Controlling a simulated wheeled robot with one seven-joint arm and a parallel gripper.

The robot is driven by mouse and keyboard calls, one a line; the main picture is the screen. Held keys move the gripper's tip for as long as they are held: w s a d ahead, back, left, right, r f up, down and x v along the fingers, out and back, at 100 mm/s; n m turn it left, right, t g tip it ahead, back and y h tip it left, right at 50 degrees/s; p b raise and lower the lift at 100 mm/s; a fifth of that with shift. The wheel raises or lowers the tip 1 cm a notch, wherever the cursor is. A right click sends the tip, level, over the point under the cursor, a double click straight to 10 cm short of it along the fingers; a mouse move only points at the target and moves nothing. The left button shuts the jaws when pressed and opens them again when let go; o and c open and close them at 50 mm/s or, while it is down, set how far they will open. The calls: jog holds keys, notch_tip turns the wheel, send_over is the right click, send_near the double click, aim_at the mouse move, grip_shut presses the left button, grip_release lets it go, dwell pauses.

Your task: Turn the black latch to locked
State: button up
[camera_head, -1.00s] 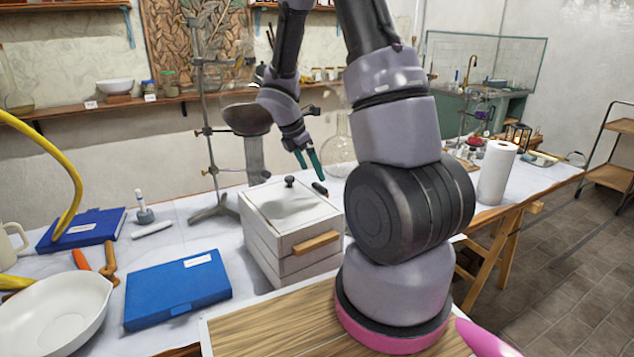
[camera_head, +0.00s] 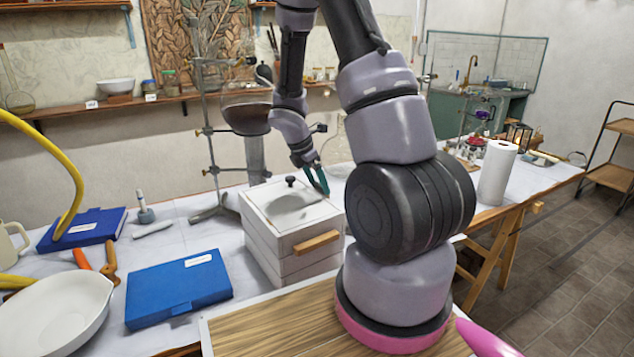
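A blue case (camera_head: 178,288) lies left of the box, with a white bowl (camera_head: 55,315) farther left. A metal stand (camera_head: 208,150) rises behind the box. A paper towel roll (camera_head: 497,172) stands at right. My arm blocks the area right of the box.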

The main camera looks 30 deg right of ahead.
aim_at(318, 184)
jog(key=shift+w+m, duration=0.1)
jog(key=shift+m, duration=0.2)
jog(key=m+g, duration=0.1)
jog(key=m, duration=0.2)
jog(key=shift+w+m+g, duration=0.15)
jog(key=shift+m+g, duration=0.15)
jog(key=m, duration=0.1)
jog(key=m+g, duration=0.1)
jog(key=m, duration=0.2)
jog(key=shift+w+d+m+g+y, duration=0.1)
jog(key=shift+w+m+g+y, duration=0.2)
jog(key=shift+y, duration=0.1)
jog(key=m+g+y, duration=0.1)
jog(key=m, duration=0.3)
jog(key=shift+d+m, duration=0.15)
jog(key=shift+m, duration=0.15)
jog(key=shift+w+d+m+g+y, duration=0.15)
jog(key=shift+m+y, duration=0.35)
jog(key=shift+m, duration=0.6)
jog(key=shift+s+d+m+g+y, duration=0.1)
jog(key=shift+m+g+y, duration=0.3)
jog(key=shift+m, duration=0.7)
jog(key=o, duration=1.1)
jog(key=shift+r, duration=5)
